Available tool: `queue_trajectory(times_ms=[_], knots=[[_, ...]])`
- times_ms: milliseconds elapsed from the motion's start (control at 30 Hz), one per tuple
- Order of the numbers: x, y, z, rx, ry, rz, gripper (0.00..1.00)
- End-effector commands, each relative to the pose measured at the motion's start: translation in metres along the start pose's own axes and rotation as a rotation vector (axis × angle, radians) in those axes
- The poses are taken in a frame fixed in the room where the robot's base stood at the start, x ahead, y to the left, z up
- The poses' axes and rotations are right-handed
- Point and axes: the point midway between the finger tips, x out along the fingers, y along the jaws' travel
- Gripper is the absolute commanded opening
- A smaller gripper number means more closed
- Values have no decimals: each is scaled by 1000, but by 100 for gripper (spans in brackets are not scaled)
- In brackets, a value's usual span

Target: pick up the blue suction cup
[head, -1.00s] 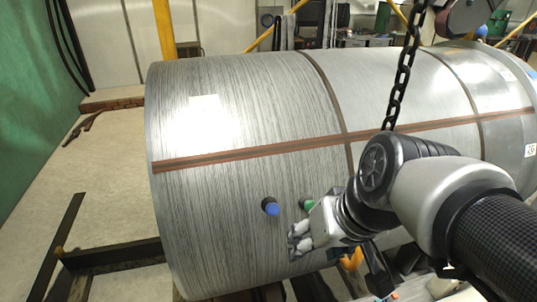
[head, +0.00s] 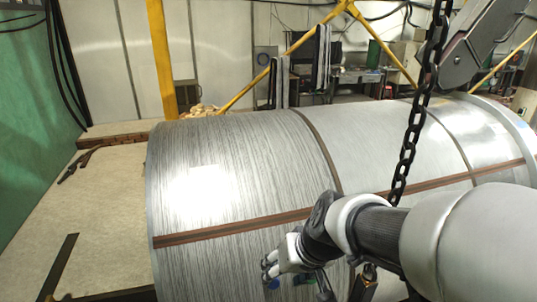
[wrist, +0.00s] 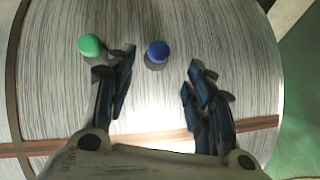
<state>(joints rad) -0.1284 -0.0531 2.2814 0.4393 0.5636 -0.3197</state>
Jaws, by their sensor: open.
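The blue suction cup (wrist: 157,51) sits on the curved side of the big metal coil (wrist: 225,20). In the wrist view it lies between the fingertips of my gripper (wrist: 161,63), nearer the left finger. The fingers are open, with nothing between them touching visibly; I cannot tell the remaining depth. In the head view the blue cup (head: 272,283) shows just below my gripper (head: 268,268), partly hidden by it. A green suction cup (wrist: 90,45) is on the coil just left of my left finger in the wrist view.
A dark chain (head: 408,145) hangs in front of the coil, close to my arm. A brown strap (head: 230,228) runs along the coil. Yellow braces (head: 160,60) and a cluttered bench (head: 358,76) stand behind. Open floor (head: 110,205) lies to the left.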

Motion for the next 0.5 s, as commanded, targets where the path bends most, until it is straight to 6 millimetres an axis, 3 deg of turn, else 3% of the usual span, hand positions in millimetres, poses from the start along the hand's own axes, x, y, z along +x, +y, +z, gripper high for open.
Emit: queue_trajectory(times_ms=[267,500], knots=[[23,0,0,0,-1,0,49],[58,2,-1,1,-3,-1,49]])
